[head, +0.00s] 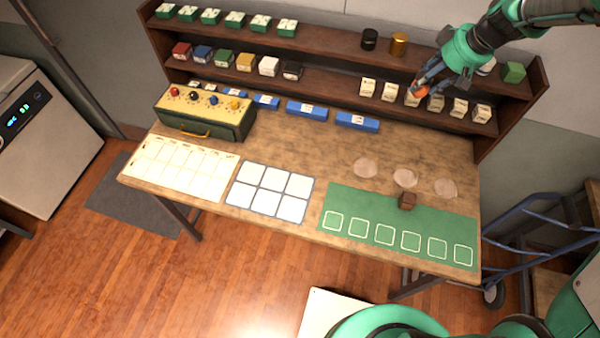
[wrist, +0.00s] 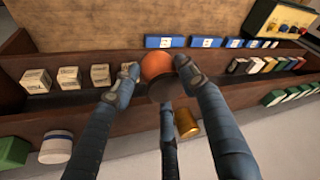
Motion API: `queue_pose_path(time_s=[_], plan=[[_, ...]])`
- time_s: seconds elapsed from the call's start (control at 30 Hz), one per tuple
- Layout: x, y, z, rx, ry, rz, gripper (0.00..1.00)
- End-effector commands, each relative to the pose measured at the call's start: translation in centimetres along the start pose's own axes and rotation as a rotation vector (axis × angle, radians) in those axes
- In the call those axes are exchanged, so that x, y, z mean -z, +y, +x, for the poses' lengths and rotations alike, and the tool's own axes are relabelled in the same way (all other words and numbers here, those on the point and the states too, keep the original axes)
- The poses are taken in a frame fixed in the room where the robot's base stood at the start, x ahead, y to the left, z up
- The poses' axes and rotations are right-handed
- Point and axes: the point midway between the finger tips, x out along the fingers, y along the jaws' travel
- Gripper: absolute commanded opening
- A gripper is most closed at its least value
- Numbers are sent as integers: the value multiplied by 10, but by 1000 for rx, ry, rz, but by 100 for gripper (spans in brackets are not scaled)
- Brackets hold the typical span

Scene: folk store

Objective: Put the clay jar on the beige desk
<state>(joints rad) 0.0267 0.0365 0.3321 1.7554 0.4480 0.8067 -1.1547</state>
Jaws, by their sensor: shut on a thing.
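My gripper (head: 417,94) is at the wall rack's lower shelf, right of centre in the head view. It is shut on a rounded orange clay jar (wrist: 156,65), which sits between the fingertips in the wrist view. A dark brown part shows just below the orange one; I cannot tell whether it belongs to the jar. In the head view the jar (head: 421,91) is a small orange patch, mostly hidden by my fingers. I cannot tell whether it touches the shelf. The beige wooden desk (head: 325,150) stands in front of and below the rack.
The rack (head: 330,78) holds labelled boxes and canisters. The desk bears a control box (head: 205,118), blue boxes, a cream chart (head: 180,168), a white-squared sheet (head: 270,190), a green mat (head: 400,228), a brown cube (head: 407,201) and three pale discs. Bare wood shows mid-desk.

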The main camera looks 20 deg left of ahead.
Motion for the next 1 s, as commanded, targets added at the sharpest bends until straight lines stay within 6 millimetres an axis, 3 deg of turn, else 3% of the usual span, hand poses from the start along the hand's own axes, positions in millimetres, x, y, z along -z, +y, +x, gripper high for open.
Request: queue_pose_path(time_s=[0.1, 0.5, 0.8, 1.0], plan=[[11, -29, 43, 19, 2, -27, 14], [34, -132, 170, 62, 5, -105, 14], [29, -217, 257, 84, -5, -162, 14], [18, -266, 302, 91, -15, -195, 14]])
